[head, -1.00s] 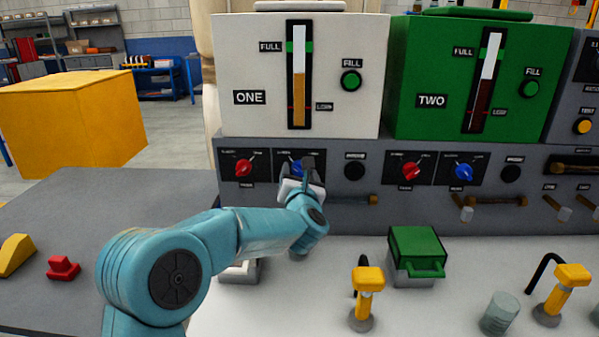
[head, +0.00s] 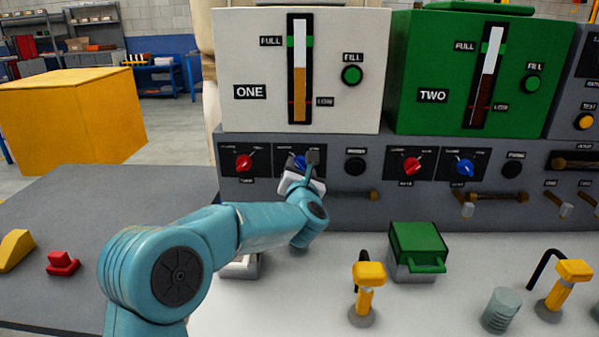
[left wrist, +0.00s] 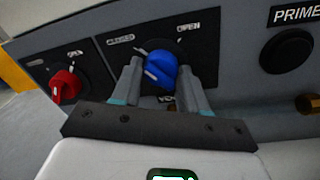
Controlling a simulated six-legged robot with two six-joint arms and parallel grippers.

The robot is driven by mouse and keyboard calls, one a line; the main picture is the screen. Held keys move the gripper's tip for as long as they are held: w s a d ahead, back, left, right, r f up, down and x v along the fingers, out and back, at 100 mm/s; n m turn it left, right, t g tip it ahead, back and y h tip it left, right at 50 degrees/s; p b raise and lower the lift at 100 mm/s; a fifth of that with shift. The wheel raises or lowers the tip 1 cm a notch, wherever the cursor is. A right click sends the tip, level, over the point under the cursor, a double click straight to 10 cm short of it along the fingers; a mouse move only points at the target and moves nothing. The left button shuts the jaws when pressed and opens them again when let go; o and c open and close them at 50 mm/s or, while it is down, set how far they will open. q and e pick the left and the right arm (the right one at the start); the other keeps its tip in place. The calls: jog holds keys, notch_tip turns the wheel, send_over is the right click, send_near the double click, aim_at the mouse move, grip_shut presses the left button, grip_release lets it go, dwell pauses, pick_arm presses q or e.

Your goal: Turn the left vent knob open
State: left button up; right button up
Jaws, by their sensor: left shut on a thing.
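The left vent knob (head: 299,162) is blue and sits on the grey panel below the white tank ONE. It also shows in the left wrist view (left wrist: 160,68), with a white pointer mark and the words CLOSED and OPEN above it. My left gripper (head: 308,172) is at this knob and partly covers it in the head view. In the left wrist view the fingers of my left gripper (left wrist: 160,80) stand on both sides of the knob, shut on it. The label below the knob is mostly hidden. My right gripper is not in view.
A red knob (head: 244,163) is left of the blue one, and a black PRIME button (left wrist: 287,50) is right of it. A brown-handled lever (head: 355,195) sticks out below. A green-lidded box (head: 417,247) and a yellow-topped tap (head: 368,285) stand on the white counter.

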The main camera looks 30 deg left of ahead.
pick_arm(q)
jog(key=m, duration=0.1)
jog(key=m+b, duration=0.2)
jog(key=m, duration=0.1)
jog(key=shift+f, duration=0.25)
jog(key=m+b, duration=0.1)
jog(key=m, duration=0.5)
jog(key=shift+t, duration=0.4)
jog(key=m, duration=0.3)
jog(key=shift+m, duration=0.4)
jog(key=shift+m+t+h, duration=0.3)
jog(key=shift+m+h, duration=0.2)
jog(key=shift+m, duration=1.6)
jog(key=o, duration=1)
jog(key=shift+a, duration=0.15)
jog(key=shift+r, duration=0.1)
jog(key=shift+s, duration=0.1)
